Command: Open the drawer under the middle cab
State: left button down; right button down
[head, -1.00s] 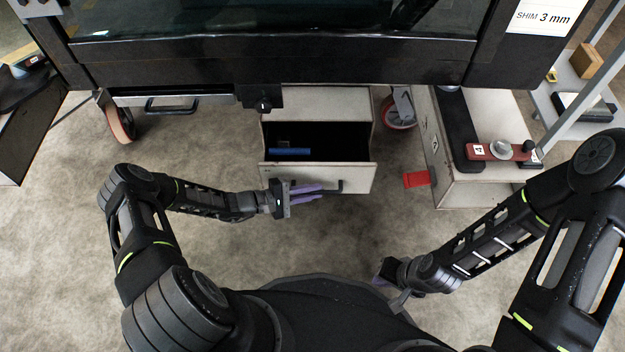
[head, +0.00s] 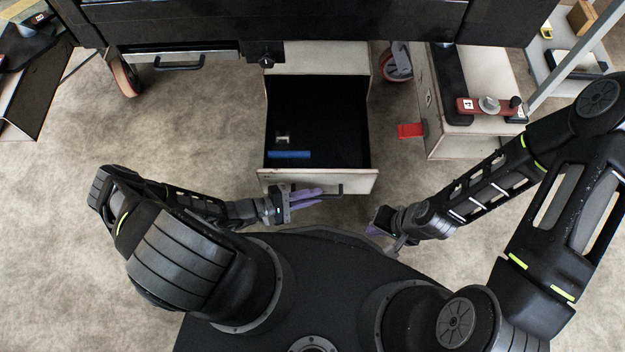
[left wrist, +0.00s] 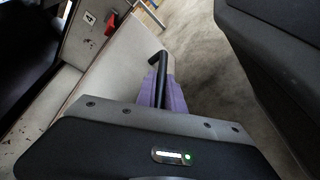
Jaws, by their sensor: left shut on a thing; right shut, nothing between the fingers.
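The drawer (head: 268,179) under the middle cab stands pulled well out, its dark inside showing a blue item (head: 289,154) and a small light item (head: 282,139) near it. A black bar handle (head: 334,189) runs along its pale front. My left gripper (head: 306,197) is shut on the handle, its purple fingers around the bar. In the left wrist view the handle (left wrist: 158,62) comes out from between the purple fingers (left wrist: 165,94). My right gripper (head: 378,222) is shut and empty, low to the right of the drawer, apart from it.
The dark cab body (head: 330,22) spans the top. A pale cabinet (head: 468,143) with a red clamp bar (head: 478,105) stands right, with a red tab (head: 411,130) at its side. Red-rimmed wheels (head: 397,64) flank the drawer. Floor left of the drawer is clear.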

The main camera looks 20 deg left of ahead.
pick_arm(q)
jog(key=shift+s+d, duration=0.15)
jog(key=shift+s, duration=0.5)
jog(key=shift+s+d, duration=0.15)
jog(key=shift+s, duration=0.45)
pick_arm(e)
jog(key=shift+s+r, duration=0.3)
jog(key=shift+s, duration=0.15)
pick_arm(q)
jog(key=c, duration=1.5)
grip_release()
jog(key=shift+o, duration=0.2)
jog(key=shift+a, duration=0.1)
jog(key=p+v, duration=0.1)
jog(key=v, duration=0.6)
jog(key=shift+s+a, duration=0.2)
jog(key=shift+a, duration=0.05)
pick_arm(e)
jog(key=shift+s+a+r, duration=0.1)
jog(key=shift+s+r, duration=0.05)
jog(key=shift+r, duration=0.4)
pick_arm(q)
jog(key=shift+r, duration=0.15)
